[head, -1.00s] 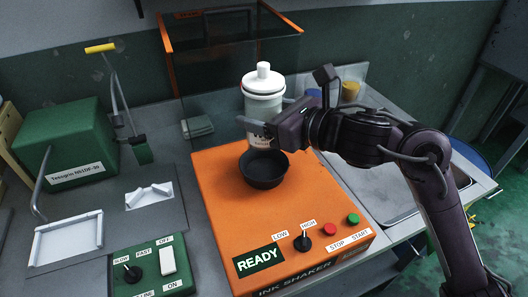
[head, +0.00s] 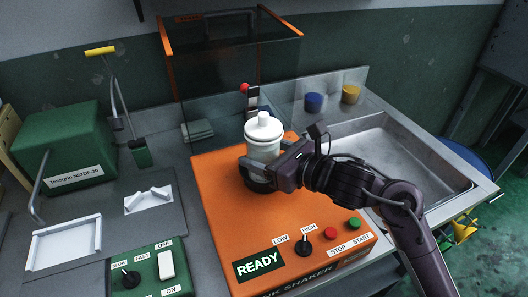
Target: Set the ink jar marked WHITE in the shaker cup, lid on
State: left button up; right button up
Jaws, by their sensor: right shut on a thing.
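A white ink jar (head: 263,146) with a white knobbed lid on it stands upright at the shaker cup. The black shaker cup (head: 258,186) is on top of the orange ink shaker (head: 222,211), mostly hidden behind the jar and gripper. My right gripper (head: 262,170) is shut around the lower part of the jar. The jar's lower end is at the cup's opening; I cannot tell whether it rests on the cup's floor. The jar's label is hidden now. My left gripper is not in view.
The shaker's panel has a READY display (head: 259,264), a black knob (head: 303,248), a red button (head: 331,234) and a green button (head: 354,223). Its clear hood (head: 225,85) is raised behind.

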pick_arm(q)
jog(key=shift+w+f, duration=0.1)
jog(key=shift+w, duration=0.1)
pick_arm(e)
jog(key=o, duration=1.3)
jog(key=shift+f, duration=0.1)
jog(key=shift+d+r, duration=0.1)
jog(key=shift+r, duration=0.1)
jog(key=b+v, duration=0.1)
jog(key=v, duration=0.7)
jog(key=shift+s+d+f, duration=0.1)
jog(key=shift+s+d, duration=0.15)
jog(key=v, duration=0.2)
jog(key=shift+s+d+r+b, duration=0.25)
jog(key=shift+d+b, duration=0.05)
jog(key=shift+b, duration=0.1)
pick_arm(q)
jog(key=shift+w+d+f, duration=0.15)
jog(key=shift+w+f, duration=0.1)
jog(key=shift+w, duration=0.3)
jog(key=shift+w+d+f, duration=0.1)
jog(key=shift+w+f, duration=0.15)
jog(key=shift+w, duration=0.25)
pick_arm(e)
jog(key=shift+s+d+r, duration=0.1)
jog(key=shift+s+d, duration=0.05)
